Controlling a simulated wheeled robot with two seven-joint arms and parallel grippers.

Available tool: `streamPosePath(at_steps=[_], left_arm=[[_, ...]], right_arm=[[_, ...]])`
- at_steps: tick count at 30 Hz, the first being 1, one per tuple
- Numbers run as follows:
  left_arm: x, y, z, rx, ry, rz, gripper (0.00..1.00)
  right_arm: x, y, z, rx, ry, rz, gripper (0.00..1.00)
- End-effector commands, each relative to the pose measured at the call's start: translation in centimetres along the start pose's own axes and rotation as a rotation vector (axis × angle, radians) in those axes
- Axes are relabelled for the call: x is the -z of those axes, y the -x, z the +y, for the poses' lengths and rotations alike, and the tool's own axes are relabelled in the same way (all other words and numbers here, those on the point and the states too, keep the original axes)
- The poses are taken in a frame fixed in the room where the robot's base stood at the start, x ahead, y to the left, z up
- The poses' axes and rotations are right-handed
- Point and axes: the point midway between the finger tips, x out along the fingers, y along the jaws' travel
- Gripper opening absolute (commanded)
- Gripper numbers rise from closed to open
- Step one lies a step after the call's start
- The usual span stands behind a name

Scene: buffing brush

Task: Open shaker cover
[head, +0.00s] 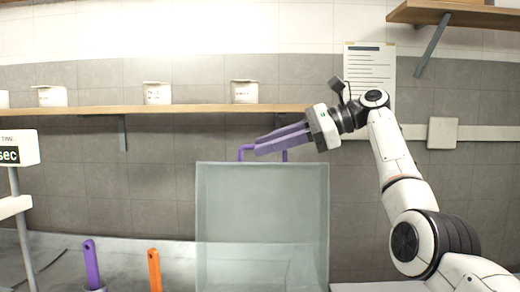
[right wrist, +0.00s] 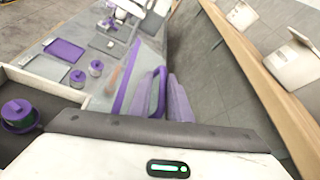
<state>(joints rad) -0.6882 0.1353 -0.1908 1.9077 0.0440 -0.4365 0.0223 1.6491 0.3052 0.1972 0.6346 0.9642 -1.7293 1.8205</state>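The shaker cover (head: 262,225) is a clear, box-shaped lid standing over the counter in the head view. A purple handle (head: 245,150) rises from its top edge. My right gripper (head: 256,147) reaches in from the right, with its two purple fingers at the handle, overlapping it in the picture. In the right wrist view the purple fingers and the purple handle (right wrist: 155,92) lie close together and are hard to separate. Whether the fingers are closed on the handle does not show. The cover appears down. My left gripper is not in view.
A wooden shelf (head: 200,108) with several white containers runs along the wall behind. A purple-handled tool (head: 91,263) and an orange-handled tool (head: 155,270) stand left of the cover. A display (head: 15,149) stands at the far left.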

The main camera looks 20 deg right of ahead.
Motion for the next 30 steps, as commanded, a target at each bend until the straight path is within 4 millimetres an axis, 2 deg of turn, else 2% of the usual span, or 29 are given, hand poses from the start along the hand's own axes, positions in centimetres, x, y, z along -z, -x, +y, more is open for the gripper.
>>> streamPosePath(at_steps=[1, 6, 12, 16, 30], left_arm=[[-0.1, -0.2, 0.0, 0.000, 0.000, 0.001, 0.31], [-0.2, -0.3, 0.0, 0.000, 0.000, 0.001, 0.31], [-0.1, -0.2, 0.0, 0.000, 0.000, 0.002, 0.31], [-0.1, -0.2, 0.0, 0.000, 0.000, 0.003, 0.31], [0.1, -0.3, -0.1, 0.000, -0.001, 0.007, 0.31]], right_arm=[[0.2, 1.3, -0.1, 0.005, -0.001, 0.001, 0.17], [0.1, 4.7, -0.1, 0.003, -0.002, 0.000, 0.17], [0.1, 7.3, 0.0, 0.002, -0.003, 0.001, 0.17], [0.2, 7.8, 0.0, 0.000, -0.004, 0.001, 0.17], [0.1, 7.8, 0.0, 0.000, -0.003, 0.001, 0.17]])
